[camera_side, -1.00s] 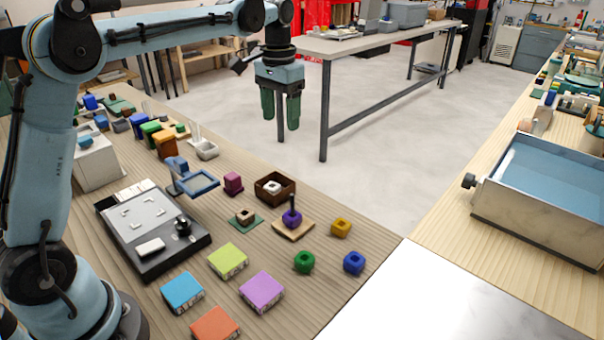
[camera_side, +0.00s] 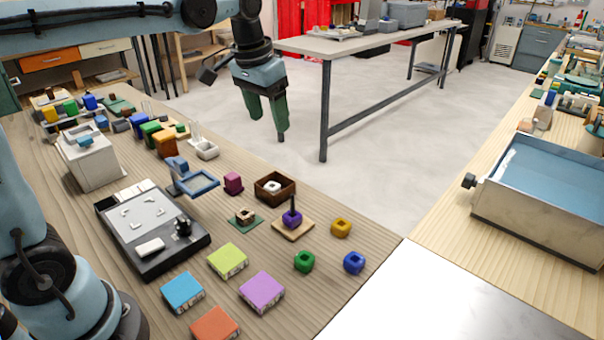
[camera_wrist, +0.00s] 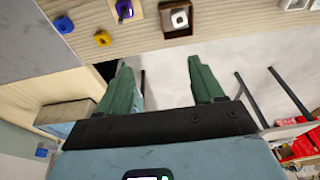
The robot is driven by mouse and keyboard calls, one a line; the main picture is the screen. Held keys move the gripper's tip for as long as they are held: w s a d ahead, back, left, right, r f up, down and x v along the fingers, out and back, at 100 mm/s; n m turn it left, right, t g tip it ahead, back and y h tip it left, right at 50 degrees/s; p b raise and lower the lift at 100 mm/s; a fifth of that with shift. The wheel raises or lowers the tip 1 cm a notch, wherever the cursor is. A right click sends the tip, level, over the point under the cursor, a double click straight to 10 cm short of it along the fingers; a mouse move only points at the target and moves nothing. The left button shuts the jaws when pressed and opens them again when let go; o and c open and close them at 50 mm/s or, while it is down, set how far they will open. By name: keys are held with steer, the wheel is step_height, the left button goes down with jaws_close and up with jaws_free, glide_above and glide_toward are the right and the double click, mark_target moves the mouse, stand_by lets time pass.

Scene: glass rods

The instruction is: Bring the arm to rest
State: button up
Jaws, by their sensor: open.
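My gripper (camera_side: 266,117) hangs in the air past the far edge of the wooden table, above the pale floor in the side view. Its two green fingers point down, slightly tilted. In the wrist view my gripper (camera_wrist: 166,72) shows its fingers spread apart with only floor between them, so it is open and empty. It touches nothing. My arm reaches across the upper left of the side view.
The wooden table (camera_side: 330,268) holds a black tray (camera_side: 150,262), a brown box (camera_side: 274,187), a purple ring on a peg (camera_side: 292,217), and several coloured blocks. A grey-topped bench (camera_side: 345,46) stands behind. Open floor lies around my gripper.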

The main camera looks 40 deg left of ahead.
steer(key=s+d+f+t, duration=0.1)
steer(key=s+f+t, duration=0.1)
steer(key=s+f, duration=0.2)
steer(key=s+d+f+t, duration=0.2)
steer(key=s+f, duration=0.2)
steer(key=s, duration=0.4)
steer(key=shift+s+d+t, duration=0.25)
steer(key=shift+t, duration=0.15)
